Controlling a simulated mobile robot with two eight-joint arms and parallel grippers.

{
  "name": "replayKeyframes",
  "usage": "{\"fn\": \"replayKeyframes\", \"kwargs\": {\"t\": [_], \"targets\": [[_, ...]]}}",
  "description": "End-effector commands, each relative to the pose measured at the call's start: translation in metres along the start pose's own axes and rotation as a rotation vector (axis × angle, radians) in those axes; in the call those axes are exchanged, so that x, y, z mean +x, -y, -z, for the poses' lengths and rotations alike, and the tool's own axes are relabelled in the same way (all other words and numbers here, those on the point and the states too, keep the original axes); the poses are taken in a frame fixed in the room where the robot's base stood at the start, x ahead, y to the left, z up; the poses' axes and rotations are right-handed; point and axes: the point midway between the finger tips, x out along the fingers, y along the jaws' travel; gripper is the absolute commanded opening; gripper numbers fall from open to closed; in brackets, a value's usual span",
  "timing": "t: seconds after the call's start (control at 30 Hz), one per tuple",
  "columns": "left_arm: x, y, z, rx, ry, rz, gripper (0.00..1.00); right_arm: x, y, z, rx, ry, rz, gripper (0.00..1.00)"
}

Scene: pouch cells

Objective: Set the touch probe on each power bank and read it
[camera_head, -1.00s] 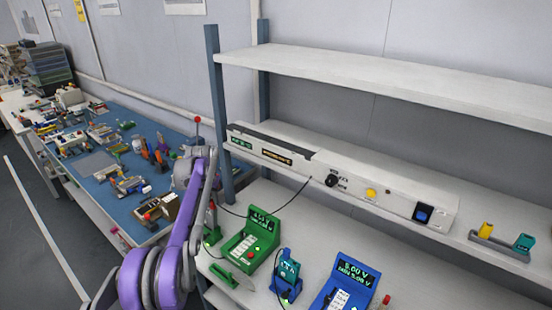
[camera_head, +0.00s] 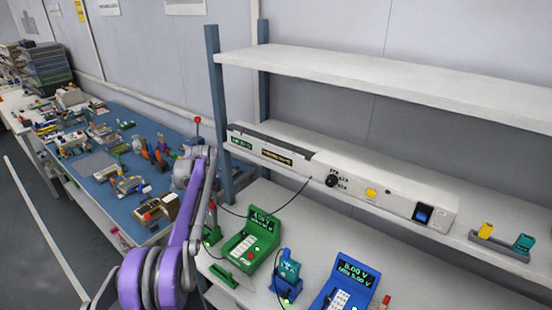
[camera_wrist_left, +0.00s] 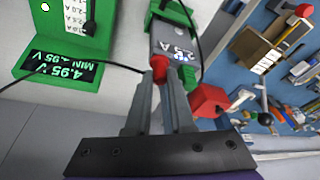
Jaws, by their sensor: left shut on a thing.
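My left gripper (camera_wrist_left: 163,76) is shut on a red thing (camera_wrist_left: 157,67), probably the touch probe, in the left wrist view. The fingers mostly cover it. Its upper end is at the lower edge of a grey power bank (camera_wrist_left: 168,36) marked 2.5 A; I cannot tell if they touch. A green holder (camera_wrist_left: 185,12) is around the bank. A green meter (camera_wrist_left: 68,68) beside it reads 4.95 V, MIN 4.95 V. In the head view the meter (camera_head: 262,221) stands on the bench, right of my left arm; the gripper is mostly hidden there. My right gripper is out of view.
A blue stand (camera_head: 287,277) and a blue meter (camera_head: 352,270) reading 5.00 V stand to the right. A long white instrument box (camera_head: 380,196) lies on the shelf above. Black cables (camera_wrist_left: 95,76) run close to the gripper. A red block (camera_wrist_left: 209,101) is beside the fingers.

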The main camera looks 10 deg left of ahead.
Motion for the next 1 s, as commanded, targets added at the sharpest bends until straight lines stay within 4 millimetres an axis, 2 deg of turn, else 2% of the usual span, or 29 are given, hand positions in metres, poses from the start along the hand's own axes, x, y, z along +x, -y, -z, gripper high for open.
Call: {"fn": "replayKeyframes", "kwargs": {"t": [0.5,0.73,1.0], "targets": [[-0.04,0.0,0.018,0.0,-0.004,0.0,0.0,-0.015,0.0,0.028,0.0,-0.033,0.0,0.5],[-0.052,0.0,0.022,0.0,0.0,0.0,0.0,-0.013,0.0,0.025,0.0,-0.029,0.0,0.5],[-0.054,0.0,0.023,0.0,-0.001,0.0,0.0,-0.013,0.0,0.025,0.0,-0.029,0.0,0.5]]}}
